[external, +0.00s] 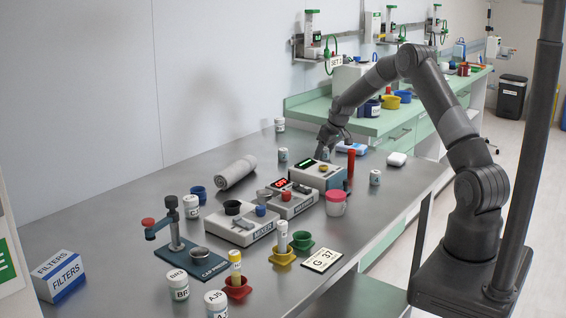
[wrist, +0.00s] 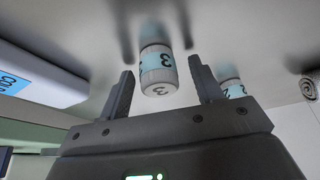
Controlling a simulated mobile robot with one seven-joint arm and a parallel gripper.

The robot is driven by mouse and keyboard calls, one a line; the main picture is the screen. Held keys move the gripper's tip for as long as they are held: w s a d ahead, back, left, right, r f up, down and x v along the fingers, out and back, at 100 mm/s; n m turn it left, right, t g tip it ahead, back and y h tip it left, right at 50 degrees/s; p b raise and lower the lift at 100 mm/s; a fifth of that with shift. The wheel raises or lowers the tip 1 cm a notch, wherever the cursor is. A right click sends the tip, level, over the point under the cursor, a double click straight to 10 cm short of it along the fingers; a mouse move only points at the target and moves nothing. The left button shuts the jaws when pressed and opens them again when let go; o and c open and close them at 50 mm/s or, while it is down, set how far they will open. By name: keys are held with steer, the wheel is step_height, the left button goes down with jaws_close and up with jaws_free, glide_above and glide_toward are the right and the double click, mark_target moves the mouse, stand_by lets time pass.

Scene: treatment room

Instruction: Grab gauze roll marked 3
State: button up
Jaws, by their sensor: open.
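The white gauze roll marked 3 (wrist: 158,72), with a pale blue band, stands on the metal bench in the wrist view. My gripper (wrist: 162,82) is open, with one finger on each side of the roll and a visible gap to each. In the external view my gripper (external: 326,142) is low over the back of the bench, and a small roll (external: 325,155) shows just under it. A second similar roll (wrist: 232,88) stands beyond my right finger in the wrist view, its mark partly hidden.
A white box with a blue label (wrist: 40,68) is at the left in the wrist view. A rolled grey towel (external: 236,172) lies left of my gripper. The grey devices (external: 318,176) and a red cylinder (external: 351,164) stand close in front of it.

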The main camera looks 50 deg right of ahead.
steer(key=shift+c, duration=0.3)
steer(key=c, duration=1)
